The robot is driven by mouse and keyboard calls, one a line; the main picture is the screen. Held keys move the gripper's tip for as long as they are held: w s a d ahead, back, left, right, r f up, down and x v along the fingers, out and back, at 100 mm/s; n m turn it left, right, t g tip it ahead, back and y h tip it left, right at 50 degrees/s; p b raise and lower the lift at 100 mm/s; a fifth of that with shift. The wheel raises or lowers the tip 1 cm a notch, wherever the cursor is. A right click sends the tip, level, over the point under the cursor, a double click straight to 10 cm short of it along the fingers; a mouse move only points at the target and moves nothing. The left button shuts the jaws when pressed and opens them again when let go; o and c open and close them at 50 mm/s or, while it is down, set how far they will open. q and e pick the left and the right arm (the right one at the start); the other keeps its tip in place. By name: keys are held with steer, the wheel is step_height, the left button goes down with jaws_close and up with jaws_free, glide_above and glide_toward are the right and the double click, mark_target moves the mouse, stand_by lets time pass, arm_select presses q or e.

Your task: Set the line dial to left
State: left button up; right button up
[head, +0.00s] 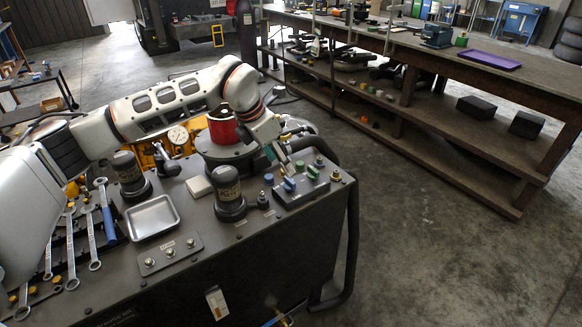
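A dark control panel (305,193) sits at the right end of the machine top. It carries a blue knob (289,184), a green knob (300,166) and another greenish knob (313,172). No label is readable, so I cannot tell which of them is the line dial or where it points. My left arm reaches in from the left, and my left gripper (280,157) points down just above and behind the blue knob. Its fingers are too small to tell open from shut, or whether they touch a knob. My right gripper is not in view.
Two dark cylinders (229,190) (128,172), a metal tray (153,217) and a white block (199,187) stand left of the panel. A red cylinder (223,127) is behind. Wrenches (91,232) lie at the left. A long workbench (440,70) stands beyond clear floor.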

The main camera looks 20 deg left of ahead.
mark_target(290, 180)
arm_select(q)
steer(key=x, duration=0.7)
steer(key=shift+s+d+f+p, duration=0.1)
steer(key=shift+d+p, duration=0.1)
steer(key=shift+p, duration=0.15)
steer(key=c, duration=1.1)
